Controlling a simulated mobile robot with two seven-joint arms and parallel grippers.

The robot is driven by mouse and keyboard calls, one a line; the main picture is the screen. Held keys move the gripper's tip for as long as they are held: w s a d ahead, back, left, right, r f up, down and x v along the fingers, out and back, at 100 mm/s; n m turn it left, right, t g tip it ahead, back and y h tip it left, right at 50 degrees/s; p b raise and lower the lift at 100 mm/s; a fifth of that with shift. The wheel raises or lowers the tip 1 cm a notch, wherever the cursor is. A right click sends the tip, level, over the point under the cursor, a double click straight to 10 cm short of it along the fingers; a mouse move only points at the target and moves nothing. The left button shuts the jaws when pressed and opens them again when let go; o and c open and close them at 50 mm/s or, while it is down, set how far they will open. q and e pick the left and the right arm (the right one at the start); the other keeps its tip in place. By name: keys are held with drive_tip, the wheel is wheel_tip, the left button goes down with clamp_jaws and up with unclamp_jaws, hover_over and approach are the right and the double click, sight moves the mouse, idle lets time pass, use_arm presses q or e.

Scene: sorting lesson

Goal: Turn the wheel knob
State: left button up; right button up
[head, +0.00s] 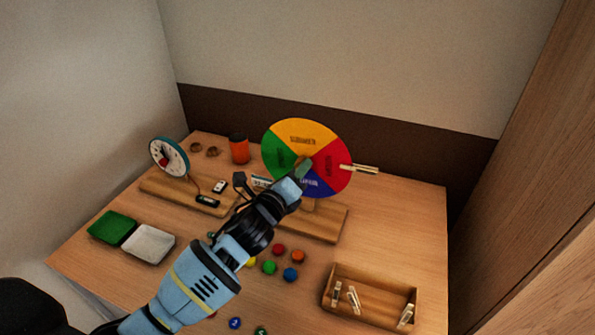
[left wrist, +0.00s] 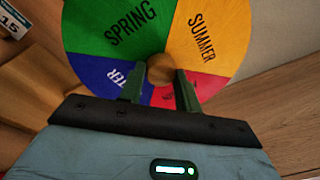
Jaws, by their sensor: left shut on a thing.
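The season wheel (head: 302,135) stands upright on a wooden base at the back of the table, with yellow, red, blue and green quarters. It also fills the left wrist view (left wrist: 205,35), with SPRING and SUMMER readable. The round wooden wheel knob (left wrist: 160,72) is at its centre; in the head view my gripper hides it. My left gripper (head: 303,167) reaches up to the wheel's centre. In the left wrist view the left gripper's fingers (left wrist: 160,85) stand on either side of the knob, shut on it. My right gripper is not in view.
A clock (head: 169,157) on a wooden board stands left of the wheel, with an orange cup (head: 239,149) behind. A green tray (head: 112,228) and a white tray (head: 149,244) lie front left. Several coloured pieces lie mid-table. A wooden box (head: 371,297) holding small items stands front right.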

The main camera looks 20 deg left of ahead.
use_arm(q)
drive_tip(key=n+y, duration=0.1)
drive_tip(key=n, duration=0.8)
drive_tip(key=n+t+y+p, duration=0.1)
drive_tip(key=n, duration=0.8)
drive_tip(key=shift+d, duration=0.2)
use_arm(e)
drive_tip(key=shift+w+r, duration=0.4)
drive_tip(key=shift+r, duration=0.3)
use_arm(q)
drive_tip(key=shift+n, duration=0.3)
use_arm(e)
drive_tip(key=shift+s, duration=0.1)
use_arm(q)
drive_tip(key=o, duration=1)
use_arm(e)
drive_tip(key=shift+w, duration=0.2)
